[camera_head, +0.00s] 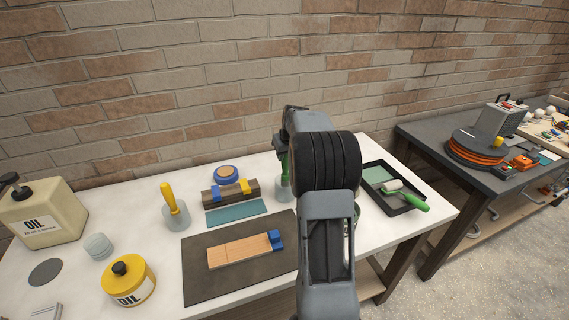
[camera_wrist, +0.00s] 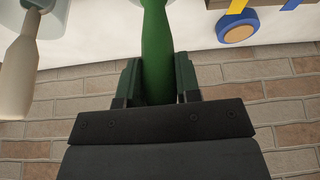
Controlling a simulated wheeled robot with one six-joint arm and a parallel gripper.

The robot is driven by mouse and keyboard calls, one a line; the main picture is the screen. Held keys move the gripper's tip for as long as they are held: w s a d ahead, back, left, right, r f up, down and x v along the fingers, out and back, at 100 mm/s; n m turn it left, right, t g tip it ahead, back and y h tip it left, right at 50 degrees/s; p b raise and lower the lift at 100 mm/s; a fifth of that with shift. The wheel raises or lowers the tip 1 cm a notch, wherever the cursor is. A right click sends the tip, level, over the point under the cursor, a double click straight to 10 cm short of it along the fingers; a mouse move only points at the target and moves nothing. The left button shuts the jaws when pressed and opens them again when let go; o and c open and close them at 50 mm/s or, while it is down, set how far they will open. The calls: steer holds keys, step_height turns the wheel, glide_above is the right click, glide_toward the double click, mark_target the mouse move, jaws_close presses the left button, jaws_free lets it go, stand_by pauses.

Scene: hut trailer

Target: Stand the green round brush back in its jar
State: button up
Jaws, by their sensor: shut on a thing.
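The green brush's handle (camera_wrist: 156,50) stands between the two fingers of my gripper (camera_wrist: 158,82) in the wrist view, and the gripper is shut on it. In the head view a little of the green handle (camera_head: 284,164) shows left of my arm, roughly upright. A clear jar (camera_head: 283,191) stands on the white bench directly below it, partly hidden by my arm. The brush's lower end looks to be at or in this jar, but I cannot tell how deep. The bristles are not clearly seen.
A jar with a yellow-handled brush (camera_head: 174,207), a blue tape roll (camera_head: 227,174) and a clamped wood block (camera_head: 240,190) stand left. A beige handle (camera_wrist: 20,75) rises close beside my gripper. A black paint tray (camera_head: 402,204) lies right. A brick wall is behind.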

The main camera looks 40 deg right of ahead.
mark_target(285, 162)
steer(key=shift+f, duration=1.85)
steer(key=shift+f, duration=0.2)
steer(key=o, duration=0.9)
steer(key=shift+o, duration=0.2)
steer(key=shift+r, duration=0.1)
